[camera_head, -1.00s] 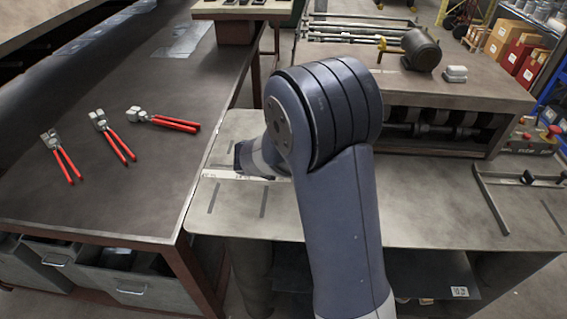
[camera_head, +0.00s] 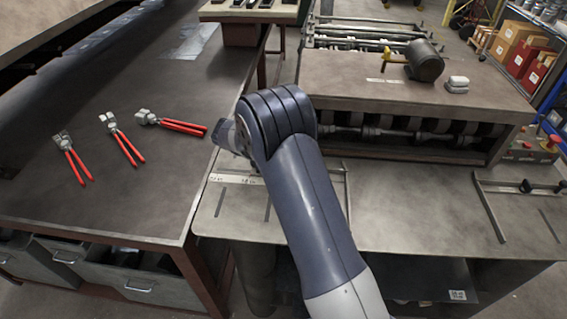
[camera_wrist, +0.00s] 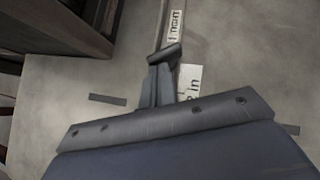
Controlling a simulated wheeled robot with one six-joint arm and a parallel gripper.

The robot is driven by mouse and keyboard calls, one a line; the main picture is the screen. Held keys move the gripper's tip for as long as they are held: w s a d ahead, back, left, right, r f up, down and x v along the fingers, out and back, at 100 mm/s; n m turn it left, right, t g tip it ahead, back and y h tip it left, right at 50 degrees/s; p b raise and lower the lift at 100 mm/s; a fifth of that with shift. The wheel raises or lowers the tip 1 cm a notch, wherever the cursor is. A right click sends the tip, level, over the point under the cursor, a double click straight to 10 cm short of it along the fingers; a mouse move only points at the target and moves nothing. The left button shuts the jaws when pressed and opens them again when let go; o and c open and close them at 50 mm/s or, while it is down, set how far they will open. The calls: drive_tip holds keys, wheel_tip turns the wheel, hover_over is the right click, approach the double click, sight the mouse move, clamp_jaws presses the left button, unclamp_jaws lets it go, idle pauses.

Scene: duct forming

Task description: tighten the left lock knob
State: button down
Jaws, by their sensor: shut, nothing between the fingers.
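My gripper (camera_wrist: 163,58) is shut and empty in the wrist view, pointing down at the grey feed table (camera_wrist: 90,75). Its tip is close to a thin guide rail (camera_wrist: 161,18) and a white label (camera_wrist: 174,24) reading "TIGHT". The left lock knob cannot be made out; the gripper probably covers it, and I cannot tell whether they touch. In the head view my arm hides the gripper and most of the left guide. A right-hand guide (camera_head: 490,212) with a black knob (camera_head: 526,186) lies on the table's right side.
The roll-forming machine (camera_head: 400,85) stands behind the table, with a motor (camera_head: 424,60) on top. A dark bench (camera_head: 110,195) at left holds several red-handled pliers (camera_head: 121,143). A red button (camera_head: 554,141) is at the far right. The table between arm and right guide is clear.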

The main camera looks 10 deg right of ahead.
drive_tip(key=shift+w+d+m+g, duration=0.1)
drive_tip(key=shift+m+g, duration=0.4)
drive_tip(key=shift+m, duration=0.1)
